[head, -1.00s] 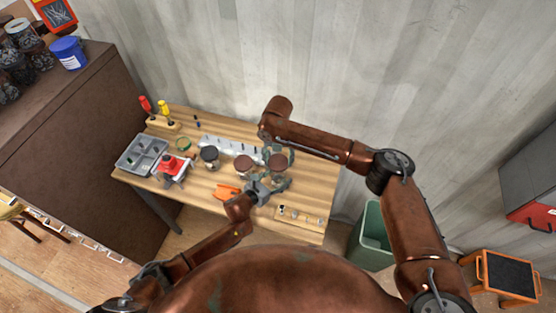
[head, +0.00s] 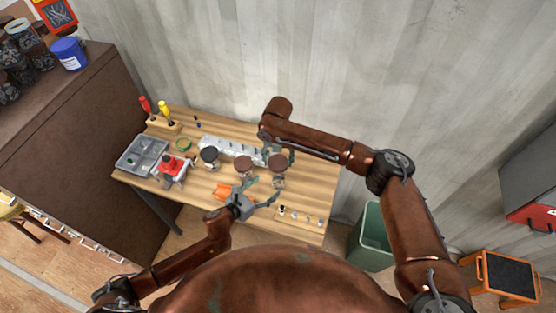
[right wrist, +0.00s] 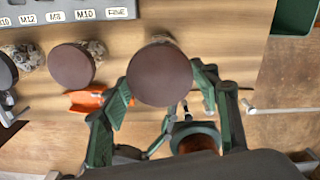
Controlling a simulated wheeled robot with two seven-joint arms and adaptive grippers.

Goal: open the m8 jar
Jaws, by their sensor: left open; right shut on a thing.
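Two brown-lidded jars stand near the middle of the bench: the left one (head: 244,163) and the right one (head: 278,160). No readable label on a jar tells me which is m8. My right gripper (right wrist: 163,92) is shut on the right jar's round lid (right wrist: 160,75), with green fingers on both sides. Whether the lid is apart from the glass below is hidden. My left gripper (head: 264,190) is open and empty, in front of the jars. The left jar (right wrist: 72,65) stands apart from my right gripper in the right wrist view. A black-lidded jar (head: 209,155) is farther left.
A label strip (right wrist: 88,14) reads M12, M8, M10, FINE. An orange item (head: 222,191) lies on the bench before the jars. A red vise (head: 171,167) and grey tray (head: 143,152) are at left. Small parts lie on a strip (head: 300,217) at front right.

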